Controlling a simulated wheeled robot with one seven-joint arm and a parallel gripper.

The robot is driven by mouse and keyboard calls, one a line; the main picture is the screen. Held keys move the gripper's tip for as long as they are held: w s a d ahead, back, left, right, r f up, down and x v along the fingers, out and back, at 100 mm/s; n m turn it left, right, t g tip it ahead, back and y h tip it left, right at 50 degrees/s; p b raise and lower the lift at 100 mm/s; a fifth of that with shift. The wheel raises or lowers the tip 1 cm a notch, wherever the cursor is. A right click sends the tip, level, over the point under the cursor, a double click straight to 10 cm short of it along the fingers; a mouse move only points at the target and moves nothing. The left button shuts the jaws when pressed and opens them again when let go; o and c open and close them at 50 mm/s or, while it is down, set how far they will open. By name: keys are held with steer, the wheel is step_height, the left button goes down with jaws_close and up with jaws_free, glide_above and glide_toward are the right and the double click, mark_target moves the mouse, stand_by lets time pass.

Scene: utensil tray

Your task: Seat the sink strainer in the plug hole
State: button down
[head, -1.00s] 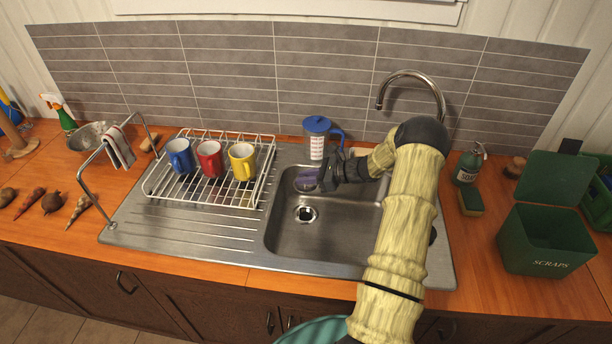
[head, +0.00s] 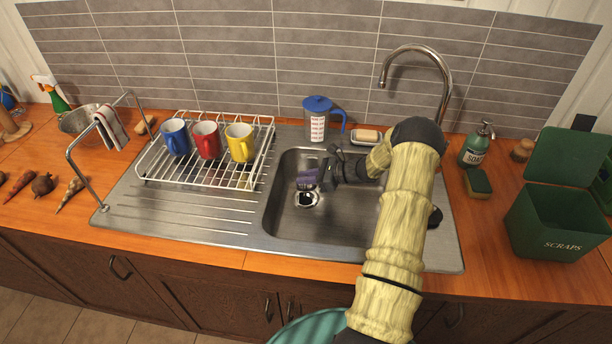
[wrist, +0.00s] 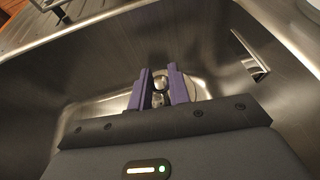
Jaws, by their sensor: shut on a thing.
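The plug hole (head: 307,200) is a bright ring with a dark centre in the floor of the steel sink (head: 340,228). My gripper (head: 306,181), with purple fingers, is inside the sink just above and behind the hole. In the wrist view the fingers (wrist: 160,92) are close together on a small metal piece, the sink strainer (wrist: 160,85). Most of the strainer is hidden by the fingers, and I cannot tell if it touches the hole. A pale round rim shows behind the fingertips in the wrist view.
A white rack (head: 206,160) with blue, red and yellow mugs stands left of the sink. A blue-lidded jug (head: 317,124), a soap dish (head: 366,140) and the tap (head: 440,75) stand behind it. The soap bottle (head: 477,146) and green scraps bin (head: 553,225) are right.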

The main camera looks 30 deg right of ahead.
steer(key=shift+f+b, duration=1.55)
steer(key=shift+f, duration=1.25)
steer(key=shift+d+f, duration=0.1)
steer(key=shift+f, duration=0.05)
steer(key=shift+s, duration=0.1)
steer(key=shift+f+b, duration=0.6)
steer(key=shift+f, duration=0.2)
stand_by(0.4)
steer(key=c, duration=1.2)
jaws_free()
steer(key=shift+c, duration=0.2)
steer(key=shift+s, duration=0.1)
steer(key=shift+r+p, duration=1.75)
steer(key=shift+r, duration=0.8)
